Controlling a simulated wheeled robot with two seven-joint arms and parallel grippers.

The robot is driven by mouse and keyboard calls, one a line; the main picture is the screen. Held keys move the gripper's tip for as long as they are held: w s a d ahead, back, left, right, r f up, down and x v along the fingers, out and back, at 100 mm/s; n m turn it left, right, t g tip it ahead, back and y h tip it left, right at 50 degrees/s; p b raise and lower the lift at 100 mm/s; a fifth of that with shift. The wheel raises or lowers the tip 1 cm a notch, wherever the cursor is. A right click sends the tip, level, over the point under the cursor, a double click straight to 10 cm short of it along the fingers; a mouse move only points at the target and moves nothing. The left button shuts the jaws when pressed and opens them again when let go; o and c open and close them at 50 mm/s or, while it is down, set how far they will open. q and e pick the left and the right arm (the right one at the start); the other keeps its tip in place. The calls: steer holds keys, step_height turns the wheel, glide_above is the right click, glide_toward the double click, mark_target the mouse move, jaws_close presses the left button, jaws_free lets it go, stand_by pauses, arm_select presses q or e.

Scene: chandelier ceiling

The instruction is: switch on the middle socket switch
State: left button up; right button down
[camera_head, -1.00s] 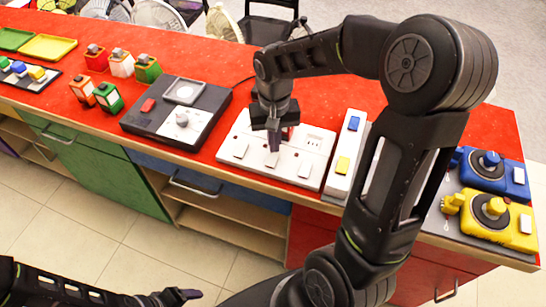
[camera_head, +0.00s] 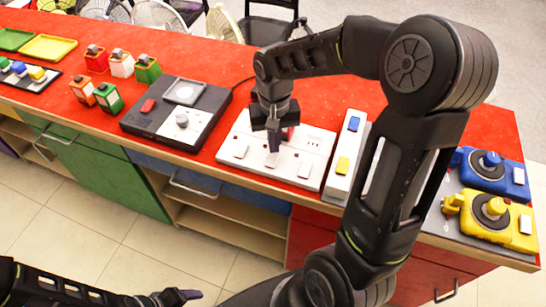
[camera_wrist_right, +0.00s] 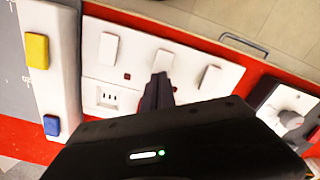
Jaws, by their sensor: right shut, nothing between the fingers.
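The white socket panel (camera_head: 318,142) lies on the red counter, with three white rocker switches along its near edge. The middle switch (camera_head: 272,160) is right at the tip of my right gripper (camera_head: 274,145). My right gripper is shut, empty and pointing down at it. In the right wrist view the fingertips (camera_wrist_right: 162,80) overlap the lower edge of the middle switch (camera_wrist_right: 163,62); I cannot tell if they touch. The left switch (camera_head: 240,151) and right switch (camera_head: 305,170) stand clear. My left gripper (camera_head: 180,296) is low at the bottom left, away from the counter; its jaw state is unclear.
A white strip with a blue and a yellow button (camera_head: 343,164) stands right of the panel. A dark device with a knob (camera_head: 181,118) is to its left. Blue (camera_head: 487,166) and yellow (camera_head: 493,208) joystick boxes sit at the far right.

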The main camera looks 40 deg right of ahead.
steer(key=shift+f+b, duration=0.8)
steer(key=shift+f, duration=0.2)
stand_by(0.9)
steer(key=shift+r, duration=0.15)
steer(key=shift+r+p, duration=2.7)
steer(key=shift+r, duration=0.7)
